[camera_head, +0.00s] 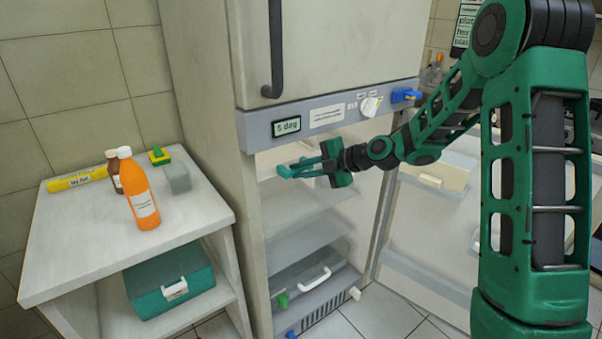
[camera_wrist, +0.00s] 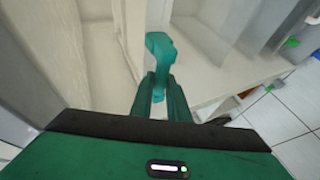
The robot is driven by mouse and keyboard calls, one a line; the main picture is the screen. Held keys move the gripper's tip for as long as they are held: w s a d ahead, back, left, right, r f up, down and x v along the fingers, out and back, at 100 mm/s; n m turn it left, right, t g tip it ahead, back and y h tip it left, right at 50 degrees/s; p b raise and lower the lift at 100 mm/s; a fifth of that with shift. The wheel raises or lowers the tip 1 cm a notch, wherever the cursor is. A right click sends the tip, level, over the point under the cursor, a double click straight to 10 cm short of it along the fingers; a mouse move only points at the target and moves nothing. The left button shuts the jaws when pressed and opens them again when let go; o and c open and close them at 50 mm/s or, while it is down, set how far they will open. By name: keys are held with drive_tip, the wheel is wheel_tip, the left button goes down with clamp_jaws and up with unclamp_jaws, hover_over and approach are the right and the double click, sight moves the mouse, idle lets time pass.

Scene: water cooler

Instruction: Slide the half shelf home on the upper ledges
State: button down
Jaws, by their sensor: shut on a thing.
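My gripper (camera_head: 312,168) is at the open front of the cooler cabinet, just below its control strip. Its fingers are shut on a teal hooked grip (camera_head: 287,170), which also shows between and beyond the fingertips in the wrist view (camera_wrist: 158,45). The grip looks like part of the half shelf. The shelf's pale plate blends with the pale interior, so I cannot tell its edges or whether it rests on the upper ledges. Below the gripper, pale translucent shelves (camera_head: 310,238) cross the cabinet. My wrist and fingers hide part of the upper opening.
The cooler door stands open on the right with a bin (camera_head: 437,172). A drawer with a white handle (camera_head: 314,279) is low in the cabinet.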

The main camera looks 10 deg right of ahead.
drive_tip(key=shift+w+a, duration=0.3)
drive_tip(key=shift+w, duration=0.3)
drive_tip(key=shift+w+a, duration=0.25)
drive_tip(key=shift+w, duration=0.35)
drive_tip(key=shift+w+a, duration=0.3)
drive_tip(key=shift+w, duration=0.3)
drive_tip(key=s+d, duration=0.6)
drive_tip(key=s, duration=0.7)
idle(2.0)
drive_tip(key=shift+f, duration=0.1)
idle(0.6)
